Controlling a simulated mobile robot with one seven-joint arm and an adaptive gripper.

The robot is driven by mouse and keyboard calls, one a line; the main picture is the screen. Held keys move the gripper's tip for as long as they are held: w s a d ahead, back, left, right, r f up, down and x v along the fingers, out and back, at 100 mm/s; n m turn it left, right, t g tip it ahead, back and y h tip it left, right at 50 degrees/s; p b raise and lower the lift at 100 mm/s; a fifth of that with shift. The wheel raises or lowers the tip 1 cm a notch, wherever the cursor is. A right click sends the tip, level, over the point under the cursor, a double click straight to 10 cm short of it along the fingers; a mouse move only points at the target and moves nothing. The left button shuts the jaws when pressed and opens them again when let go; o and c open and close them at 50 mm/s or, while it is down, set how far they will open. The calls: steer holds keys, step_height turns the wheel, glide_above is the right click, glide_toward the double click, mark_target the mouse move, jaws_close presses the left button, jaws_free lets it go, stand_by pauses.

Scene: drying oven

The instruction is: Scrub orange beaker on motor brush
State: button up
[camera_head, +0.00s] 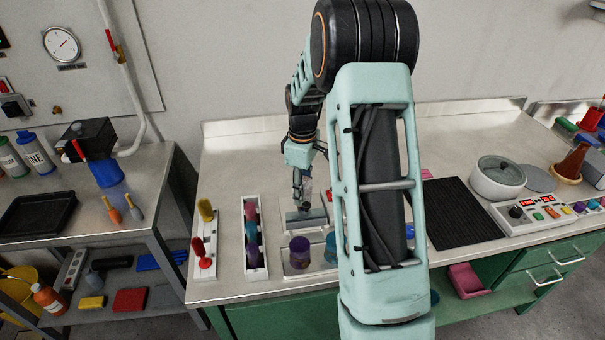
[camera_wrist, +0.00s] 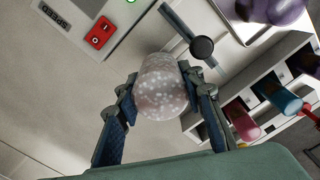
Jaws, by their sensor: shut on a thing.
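My gripper (camera_wrist: 162,98) is shut on a pale grey-pink beaker (camera_wrist: 161,82) covered in white speckles. No clear orange shows on it. In the head view my gripper (camera_head: 304,190) is small and partly hidden by my arm, above a grey device on the bench. In the wrist view a light box marked SPEED (camera_wrist: 75,20) with a red switch (camera_wrist: 100,33) lies at the upper left. A dark bar with a round black knob (camera_wrist: 202,47) is just beyond the beaker. I cannot see bristles or tell whether the beaker touches a brush.
A purple beaker (camera_head: 300,252) and a teal beaker (camera_head: 331,247) stand at the bench front. Two narrow white racks with coloured items, one rack (camera_head: 264,272) nearer, stand to the left. A black ribbed mat (camera_head: 460,212) and a control panel (camera_head: 545,212) are at the right.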

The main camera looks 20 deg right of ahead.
steer(key=shift+r+p, duration=2.3)
steer(key=shift+r, duration=1.3)
